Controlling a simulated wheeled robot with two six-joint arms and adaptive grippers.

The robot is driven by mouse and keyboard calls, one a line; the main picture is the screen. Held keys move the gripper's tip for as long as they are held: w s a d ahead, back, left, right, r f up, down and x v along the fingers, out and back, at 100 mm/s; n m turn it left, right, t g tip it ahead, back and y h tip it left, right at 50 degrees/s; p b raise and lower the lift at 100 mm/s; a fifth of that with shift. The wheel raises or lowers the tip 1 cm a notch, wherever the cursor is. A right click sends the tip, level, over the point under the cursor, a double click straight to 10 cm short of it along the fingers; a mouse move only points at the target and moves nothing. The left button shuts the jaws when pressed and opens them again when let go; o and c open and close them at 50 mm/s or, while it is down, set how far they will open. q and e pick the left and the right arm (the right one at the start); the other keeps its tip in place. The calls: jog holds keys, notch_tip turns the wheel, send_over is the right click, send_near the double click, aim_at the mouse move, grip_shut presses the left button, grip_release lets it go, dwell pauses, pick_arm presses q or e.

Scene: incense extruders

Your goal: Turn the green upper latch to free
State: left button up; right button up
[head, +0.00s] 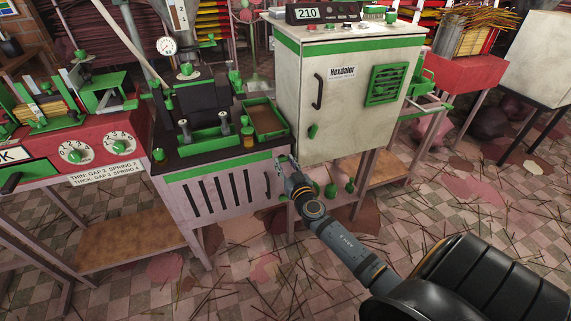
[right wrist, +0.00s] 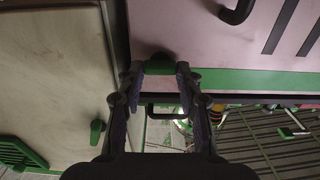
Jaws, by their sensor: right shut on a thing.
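The green upper latch (right wrist: 158,66) sits between the fingertips of my right gripper (right wrist: 159,71) in the right wrist view, at a corner of the pink slotted panel (right wrist: 225,40). The fingers are shut on it, one on each side. In the head view my right gripper (head: 279,163) reaches the upper right corner of this panel (head: 178,199) and hides the latch. How far the latch is turned cannot be told. My left gripper is not in view.
The off-white cabinet (head: 345,100) stands just right of the panel. Its green handle (head: 313,131) is close to my gripper. A black bar handle (right wrist: 240,10) is on the panel. A green tray (head: 268,119) stands above. Sticks litter the floor.

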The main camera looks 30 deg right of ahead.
jog(key=shift+n, duration=0.4)
jog(key=shift+f+n+b, duration=0.1)
jog(key=shift+n+b, duration=0.45)
jog(key=shift+n, duration=0.45)
jog(key=n, duration=0.3)
jog(key=shift+a+n+b, duration=0.1)
jog(key=shift+n+b, duration=0.2)
jog(key=shift+b, duration=0.05)
jog(key=n, duration=0.2)
jog(key=shift+n, duration=0.3)
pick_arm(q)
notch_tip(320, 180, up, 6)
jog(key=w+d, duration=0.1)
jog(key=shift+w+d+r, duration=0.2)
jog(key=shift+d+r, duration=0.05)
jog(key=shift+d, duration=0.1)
pick_arm(e)
jog(key=shift+a+n, duration=0.1)
jog(key=shift+n, duration=1.6)
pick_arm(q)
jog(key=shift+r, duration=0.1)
pick_arm(e)
jog(key=o, duration=0.8)
jog(key=shift+c, duration=0.2)
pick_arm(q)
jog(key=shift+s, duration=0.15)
pick_arm(e)
jog(key=o, duration=0.4)
